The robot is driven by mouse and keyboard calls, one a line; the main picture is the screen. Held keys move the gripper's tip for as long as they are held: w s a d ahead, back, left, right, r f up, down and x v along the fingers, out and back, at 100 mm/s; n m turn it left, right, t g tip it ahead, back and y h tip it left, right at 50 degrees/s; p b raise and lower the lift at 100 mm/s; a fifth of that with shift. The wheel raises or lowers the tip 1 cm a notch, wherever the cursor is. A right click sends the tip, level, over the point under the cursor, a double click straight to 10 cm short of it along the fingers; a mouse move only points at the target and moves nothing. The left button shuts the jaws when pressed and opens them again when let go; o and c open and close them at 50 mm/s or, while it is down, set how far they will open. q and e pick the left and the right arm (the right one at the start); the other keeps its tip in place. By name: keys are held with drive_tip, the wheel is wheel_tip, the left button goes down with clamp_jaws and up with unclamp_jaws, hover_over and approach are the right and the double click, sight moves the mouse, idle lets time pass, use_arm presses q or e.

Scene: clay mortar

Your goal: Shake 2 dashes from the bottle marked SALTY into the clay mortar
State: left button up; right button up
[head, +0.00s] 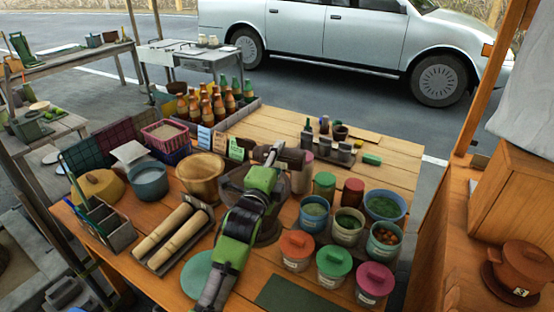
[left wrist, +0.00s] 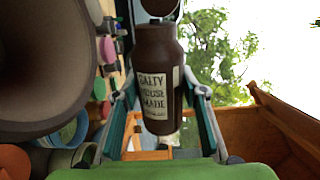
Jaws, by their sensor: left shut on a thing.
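My left gripper (head: 274,158) is shut on a dark brown bottle (head: 292,157), above the table. In the left wrist view the bottle (left wrist: 154,65) stands between the two fingers, and its pale label reads SALTY HOUSE MADE. In the head view the bottle lies tipped well over on its side. The clay mortar (head: 232,187) is a wide dark bowl, partly hidden under my left forearm and gripper. It also shows large at the left of the left wrist view (left wrist: 45,65). No falling contents can be made out. My right gripper is out of view.
Tubs with green contents (head: 348,226) and lidded jars (head: 297,250) crowd the right. A brown bowl (head: 201,176) and rolling pins (head: 168,236) stand to the left. Several sauce bottles (head: 205,108) stand behind. Bare planks (head: 285,122) lie at the back.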

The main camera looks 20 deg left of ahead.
use_arm(q)
drive_tip(key=shift+m, duration=0.5)
drive_tip(key=m+p, duration=0.1)
drive_tip(key=a+r+m+p, duration=0.1)
drive_tip(key=m+p, duration=0.1)
drive_tip(key=shift+a+r, duration=0.1)
drive_tip(key=shift+a, duration=0.2)
drive_tip(key=shift+s+a+r+m+p, duration=0.15)
drive_tip(key=shift+a+m+p, duration=0.25)
drive_tip(key=shift+m+p, duration=0.4)
drive_tip(key=shift+a+m, duration=0.1)
drive_tip(key=shift+m, duration=0.4)
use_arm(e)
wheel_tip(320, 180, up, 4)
